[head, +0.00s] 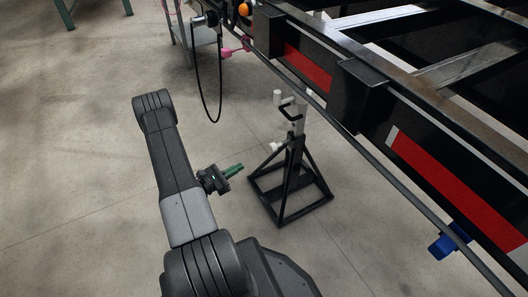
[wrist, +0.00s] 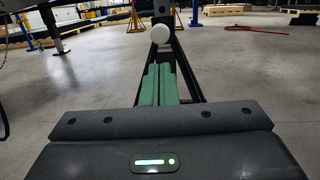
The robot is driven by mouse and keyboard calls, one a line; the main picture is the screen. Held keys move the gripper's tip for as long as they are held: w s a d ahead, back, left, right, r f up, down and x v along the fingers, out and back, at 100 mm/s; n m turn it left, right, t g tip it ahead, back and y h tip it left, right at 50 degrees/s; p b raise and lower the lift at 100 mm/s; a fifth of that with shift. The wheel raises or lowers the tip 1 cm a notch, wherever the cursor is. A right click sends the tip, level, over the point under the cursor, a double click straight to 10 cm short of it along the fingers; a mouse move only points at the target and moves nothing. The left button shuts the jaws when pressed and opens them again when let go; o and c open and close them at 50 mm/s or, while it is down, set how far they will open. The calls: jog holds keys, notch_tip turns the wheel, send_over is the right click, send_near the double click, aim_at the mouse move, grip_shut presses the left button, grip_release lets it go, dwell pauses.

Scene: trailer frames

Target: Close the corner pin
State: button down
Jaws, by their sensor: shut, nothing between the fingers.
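My gripper (head: 234,170) has green fingers pressed together and is empty. It is left of the black stand, apart from it, pointing right. In the wrist view my gripper (wrist: 160,85) also shows shut, with a white round end (wrist: 161,34) beyond its tips. The black trailer frame (head: 440,118) has red and white strips and runs from top middle to lower right. A blue fitting (head: 440,246) is under its side at lower right. Pink parts (head: 228,52) and an orange knob (head: 243,9) are near its far corner. I cannot tell which part is the corner pin.
The black floor stand (head: 288,180) has a white post and stands under the frame's edge. A black cable (head: 220,95) hangs in a loop near the far corner. A grey-green table (head: 195,38) is behind it. The concrete floor (head: 70,170) at left is clear.

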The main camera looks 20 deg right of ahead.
aim_at(271, 149)
jog(key=d+b, duration=0.1)
jog(key=d, duration=0.3)
jog(key=w+d+b, duration=0.1)
jog(key=d, duration=0.3)
jog(key=w+d+r+b, duration=0.1)
jog(key=d, duration=0.3)
jog(key=shift+d, duration=0.25)
